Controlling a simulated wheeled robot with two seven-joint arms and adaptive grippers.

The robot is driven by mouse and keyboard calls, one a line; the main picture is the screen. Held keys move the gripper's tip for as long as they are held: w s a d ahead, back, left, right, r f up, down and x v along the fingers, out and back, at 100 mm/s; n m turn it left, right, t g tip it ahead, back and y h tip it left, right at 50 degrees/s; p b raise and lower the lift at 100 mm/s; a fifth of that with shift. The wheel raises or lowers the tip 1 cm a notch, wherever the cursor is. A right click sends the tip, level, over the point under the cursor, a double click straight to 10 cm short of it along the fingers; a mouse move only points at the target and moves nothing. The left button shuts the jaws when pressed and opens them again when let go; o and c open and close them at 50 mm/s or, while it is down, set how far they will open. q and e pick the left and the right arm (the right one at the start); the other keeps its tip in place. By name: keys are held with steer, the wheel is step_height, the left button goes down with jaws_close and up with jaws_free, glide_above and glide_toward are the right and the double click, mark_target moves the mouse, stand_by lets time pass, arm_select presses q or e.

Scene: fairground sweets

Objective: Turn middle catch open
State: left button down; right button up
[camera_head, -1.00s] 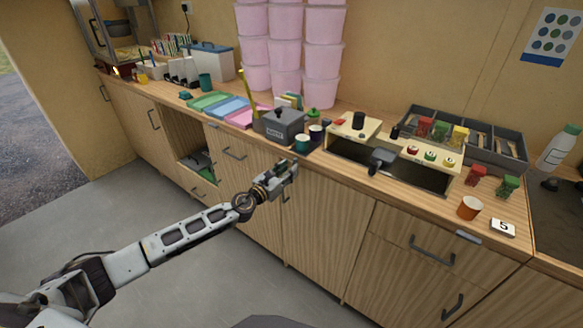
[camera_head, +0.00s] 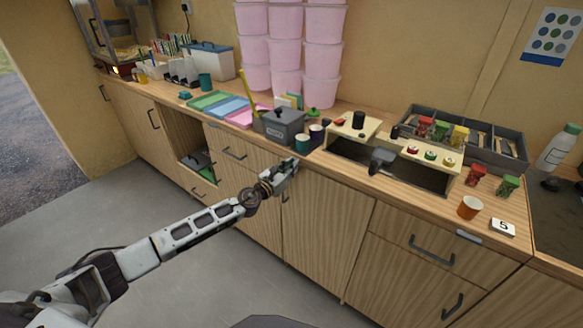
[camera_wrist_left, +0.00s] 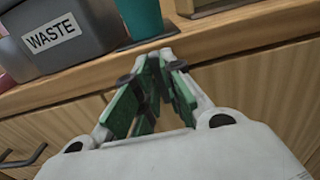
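A cream stand (camera_head: 395,141) with a dark open front is on the counter, right of centre in the head view. On its lower right top is a row of three small round pieces: red (camera_head: 411,150), green (camera_head: 430,155) in the middle, and yellow (camera_head: 449,161). I cannot tell whether these are the catches, or how they are turned. My left gripper (camera_head: 293,163) is in front of the counter's front edge, left of the stand and apart from it. In the left wrist view its green-padded fingers (camera_wrist_left: 157,58) meet at the tips, with nothing seen held.
A grey WASTE bin (camera_head: 281,126) and a teal cup (camera_head: 302,143) stand just beyond the gripper. A dark handled piece (camera_head: 381,159) is at the stand's front. An orange cup (camera_head: 468,207) and a number card (camera_head: 502,227) stand at right. Pink tubs (camera_head: 288,50) are stacked behind.

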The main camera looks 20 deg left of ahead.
arm_select(q)
steer(key=shift+n, duration=0.4)
steer(key=shift+s+d+r+n+p, duration=0.15)
steer(key=shift+n+p, duration=0.6)
steer(key=shift+n, duration=2.15)
steer(key=shift+d+r+n+p, duration=0.2)
steer(key=shift+n+p, duration=0.6)
steer(key=shift+n, duration=2.1)
steer(key=shift+s+d+r+n+p, duration=0.15)
steer(key=shift+n+p, duration=0.6)
steer(key=shift+n, duration=2.15)
arm_select(e)
steer(key=s+d, duration=0.4)
steer(key=s, duration=0.4)
steer(key=shift+s+d+r+g+h, duration=0.2)
steer(key=shift+s+r+g+h, duration=0.1)
steer(key=shift+r+g, duration=0.1)
arm_select(q)
steer(key=shift+w, duration=0.1)
steer(key=c, duration=1.5)
jaws_free()
steer(key=shift+r, duration=0.1)
